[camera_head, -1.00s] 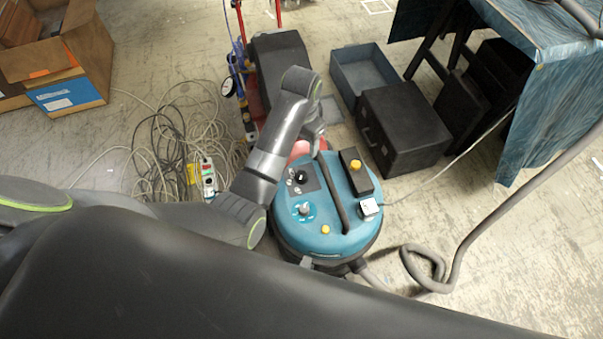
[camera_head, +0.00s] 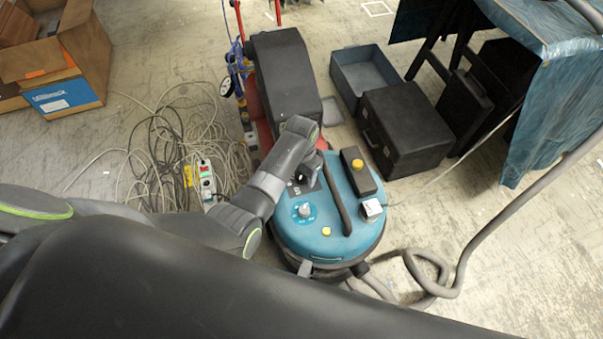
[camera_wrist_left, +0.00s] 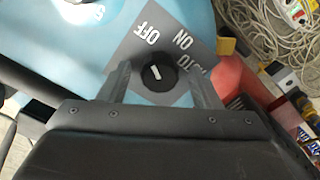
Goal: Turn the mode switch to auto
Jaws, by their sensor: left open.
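The mode switch (camera_wrist_left: 158,75) is a round black knob with a white pointer mark on a grey plate (camera_wrist_left: 140,52). The plate reads OFF, ON and a partly covered AUTO, upside down in the left wrist view. The pointer slants toward the upper left, roughly on the OFF side. My left gripper (camera_wrist_left: 158,80) is open, with one finger on each side of the knob; I cannot tell how near the fingers are to the plate. My right gripper is not in view.
The plate is on a blue round machine (camera_head: 318,241) with a second dial (camera_head: 304,210), a yellow button (camera_head: 326,231) and a black handle (camera_head: 336,195). A black case (camera_head: 405,130) stands behind. Tangled cables and a power strip (camera_head: 207,180) lie left.

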